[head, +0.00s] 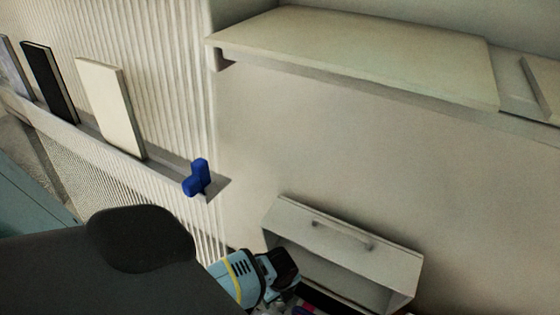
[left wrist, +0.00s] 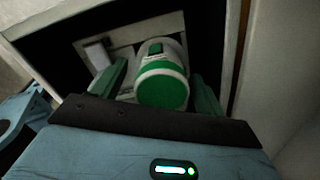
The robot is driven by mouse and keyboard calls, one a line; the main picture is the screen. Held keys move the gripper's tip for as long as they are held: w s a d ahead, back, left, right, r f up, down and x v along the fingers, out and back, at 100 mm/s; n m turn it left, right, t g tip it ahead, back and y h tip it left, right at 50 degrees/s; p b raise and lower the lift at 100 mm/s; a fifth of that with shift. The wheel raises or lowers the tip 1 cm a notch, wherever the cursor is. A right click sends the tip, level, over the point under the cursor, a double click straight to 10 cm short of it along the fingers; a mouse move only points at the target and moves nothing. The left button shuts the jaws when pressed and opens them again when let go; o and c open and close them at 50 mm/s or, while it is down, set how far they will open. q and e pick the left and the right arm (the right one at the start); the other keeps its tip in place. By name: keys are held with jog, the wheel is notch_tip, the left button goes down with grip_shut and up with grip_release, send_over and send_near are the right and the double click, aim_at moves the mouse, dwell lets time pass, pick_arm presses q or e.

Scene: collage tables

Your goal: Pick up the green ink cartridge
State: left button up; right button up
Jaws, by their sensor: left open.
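The green ink cartridge (left wrist: 162,84), a round green and white cylinder, shows in the left wrist view inside a dark-walled, open container. My left gripper (left wrist: 158,72) is open, with one green finger on each side of the cartridge. The fingers look apart from it, though contact is hard to judge. The cartridge cannot be made out in the head view. My right gripper is not in view.
A wall ledge (head: 100,138) at the left holds upright panels, one cream (head: 112,108) and one black (head: 50,84), and a blue object (head: 198,178). A broad pale shelf (head: 350,50) juts out at the top right. The wall between shelf and drawer is bare.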

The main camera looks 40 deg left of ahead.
pick_arm(q)
jog(key=shift+c, duration=0.9)
jog(key=c, duration=1)
jog(key=shift+o, duration=0.2)
jog(key=shift+r, duration=0.15)
jog(key=shift+s+r+p, duration=0.15)
jog(key=shift+r+p, duration=0.15)
jog(key=shift+r, duration=0.2)
notch_tip(320, 180, up, 11)
jog(key=p, duration=0.3)
jog(key=shift+f, duration=0.1)
jog(key=s+d+p, duration=0.1)
jog(key=s+d, duration=0.1)
jog(key=s, duration=0.7)
jog(key=s+d, duration=0.2)
jog(key=s, duration=0.8)
jog(key=shift+d+f+p, duration=0.25)
jog(key=shift+d+p, duration=0.1)
jog(key=shift+p, duration=0.05)
